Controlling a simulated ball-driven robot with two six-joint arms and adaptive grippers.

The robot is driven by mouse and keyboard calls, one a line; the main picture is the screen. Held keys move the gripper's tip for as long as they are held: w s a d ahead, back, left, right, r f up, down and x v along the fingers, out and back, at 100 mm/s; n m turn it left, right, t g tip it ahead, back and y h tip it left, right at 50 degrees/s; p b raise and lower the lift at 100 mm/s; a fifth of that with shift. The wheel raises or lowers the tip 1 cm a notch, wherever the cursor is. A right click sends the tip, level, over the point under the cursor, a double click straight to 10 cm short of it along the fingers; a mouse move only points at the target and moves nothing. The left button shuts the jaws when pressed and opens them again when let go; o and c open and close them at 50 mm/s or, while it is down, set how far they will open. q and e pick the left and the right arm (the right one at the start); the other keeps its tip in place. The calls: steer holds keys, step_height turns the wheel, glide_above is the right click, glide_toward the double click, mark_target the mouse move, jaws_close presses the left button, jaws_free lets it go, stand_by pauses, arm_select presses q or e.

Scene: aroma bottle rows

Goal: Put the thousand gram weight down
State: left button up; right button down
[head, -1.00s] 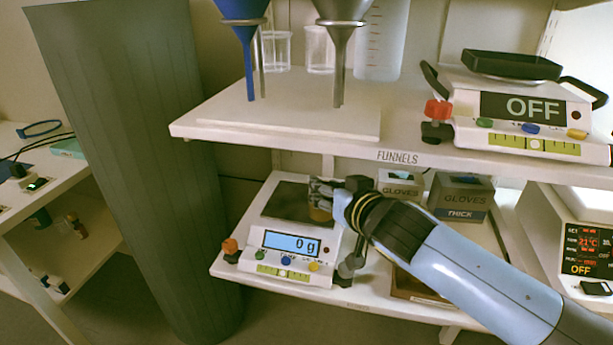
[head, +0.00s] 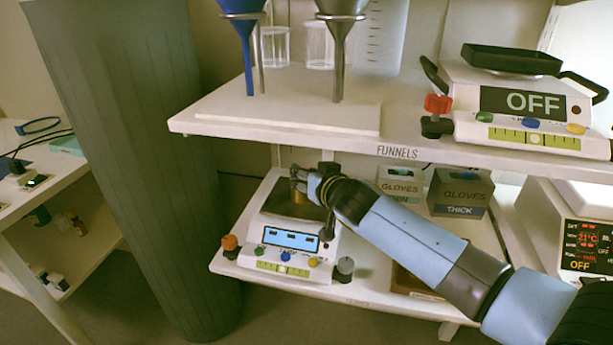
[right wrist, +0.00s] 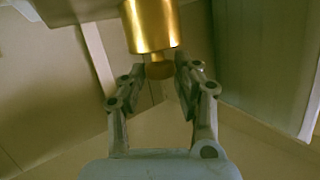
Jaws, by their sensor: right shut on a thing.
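The brass thousand gram weight (head: 299,197) is over the dark pan of the lit balance (head: 262,264) on the lower shelf. I cannot tell whether it touches the pan. My right gripper (head: 303,182) is shut on it, partly hiding it. In the right wrist view the shiny gold cylinder (right wrist: 150,26) has its small knob between the two fingertips of my right gripper (right wrist: 160,72). The balance display shows short marks, too small to read. My left gripper is not in view.
Glove boxes (head: 460,192) stand behind on the right. The upper shelf (head: 285,130), with funnels and a switched-off balance (head: 520,108), overhangs this space.

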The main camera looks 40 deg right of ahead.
steer(key=shift+w+r, duration=0.1)
steer(key=shift+r, duration=0.05)
steer(key=c, duration=1.3)
jaws_free()
steer(key=shift+f, duration=0.2)
steer(key=shift+c, duration=0.2)
steer(key=o, duration=0.4)
steer(key=v, duration=1.2)
steer(key=shift+r, duration=0.1)
